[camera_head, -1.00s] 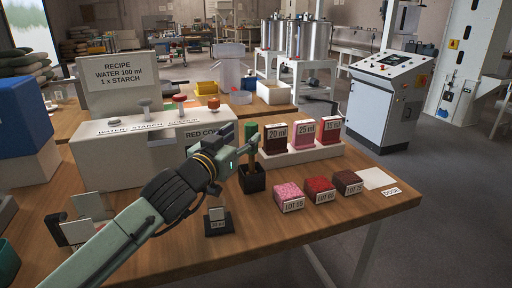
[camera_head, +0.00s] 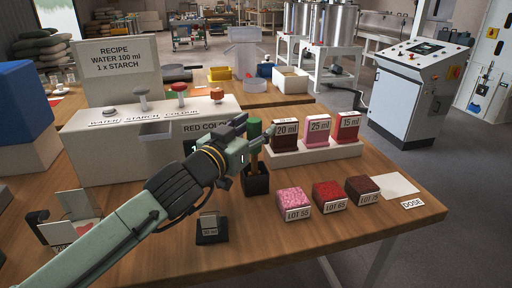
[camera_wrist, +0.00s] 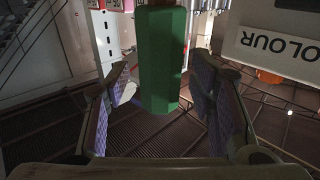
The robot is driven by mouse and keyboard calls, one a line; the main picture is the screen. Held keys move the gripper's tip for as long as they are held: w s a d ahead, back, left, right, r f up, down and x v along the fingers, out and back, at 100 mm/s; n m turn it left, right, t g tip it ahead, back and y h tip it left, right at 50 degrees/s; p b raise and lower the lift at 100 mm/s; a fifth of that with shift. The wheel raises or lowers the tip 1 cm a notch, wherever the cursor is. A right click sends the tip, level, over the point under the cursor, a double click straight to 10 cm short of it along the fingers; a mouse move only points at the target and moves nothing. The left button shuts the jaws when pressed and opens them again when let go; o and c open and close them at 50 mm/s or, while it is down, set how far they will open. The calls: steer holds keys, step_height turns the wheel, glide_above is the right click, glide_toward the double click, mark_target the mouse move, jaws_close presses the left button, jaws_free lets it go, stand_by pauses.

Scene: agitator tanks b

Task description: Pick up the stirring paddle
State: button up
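The stirring paddle stands upright in a small black holder (camera_head: 256,181) on the wooden table. Its green handle (camera_head: 255,127) points up, and its lower end is hidden in the holder. My gripper (camera_head: 256,136) is at the handle, reaching in from the left. In the wrist view the green handle (camera_wrist: 161,60) sits between the two patterned finger pads of my gripper (camera_wrist: 162,92), with a gap on each side. The gripper is open and holds nothing.
The dispenser box (camera_head: 150,145) stands close behind my arm. A rack (camera_head: 312,155) with labelled packs is right of the paddle. Several LOT blocks (camera_head: 329,194) lie in front of it. A small labelled stand (camera_head: 211,228) is below my wrist.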

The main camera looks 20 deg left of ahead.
jaws_close()
stand_by(0.4)
steer(key=shift+r, duration=0.1)
